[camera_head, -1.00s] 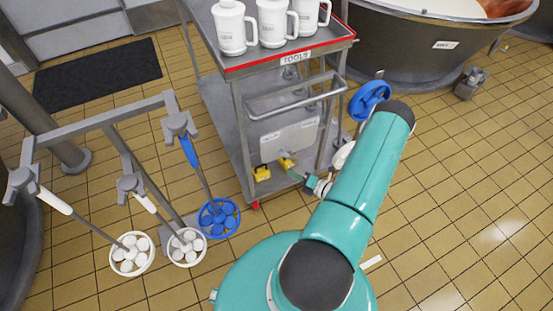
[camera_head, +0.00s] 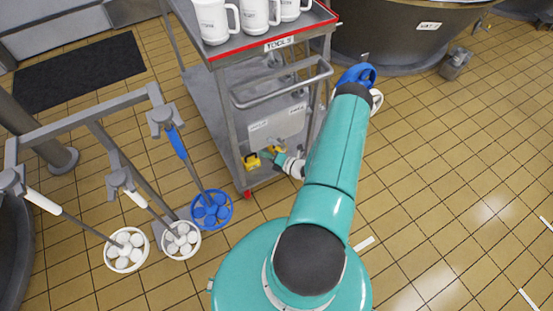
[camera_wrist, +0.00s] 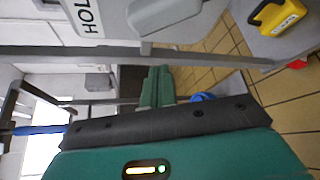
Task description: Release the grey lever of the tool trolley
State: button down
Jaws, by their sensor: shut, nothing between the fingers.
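The tool trolley (camera_head: 232,97) stands at the centre of the head view, with a red-edged top and a TOOLS label. A light grey panel (camera_head: 283,124) with small labels is on its end, low down. In the wrist view the panel (camera_wrist: 115,12) shows part of the word HOLD, and a pale grey block (camera_wrist: 165,14), seemingly the grey lever, is cut by the top edge. My gripper (camera_head: 277,157) is just in front of the trolley, below the panel. In the wrist view its green fingers (camera_wrist: 156,88) are shut and empty, apart from the block.
White mugs (camera_head: 254,16) stand on top. A grey push bar (camera_head: 281,90) juts out above the panel. A rack with brushes (camera_head: 88,127) stands left. Tiled floor is open at right.

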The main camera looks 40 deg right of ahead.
aim_at(276, 143)
jog(key=shift+w+d+r, duration=0.1)
jog(key=shift+d+r, duration=0.15)
jog(key=shift+d, duration=0.35)
jog(key=shift+s+d+r, duration=0.1)
jog(key=shift+d+r, duration=0.15)
jog(key=shift+d, duration=0.35)
jog(key=shift+w+d+r, duration=0.1)
jog(key=shift+d+r, duration=0.15)
jog(key=shift+d, duration=0.35)
jog(key=shift+d, duration=0.1)
jog(key=shift+d+r+m, duration=0.15)
jog(key=shift+r+m, duration=0.05)
jog(key=shift+m, duration=0.1)
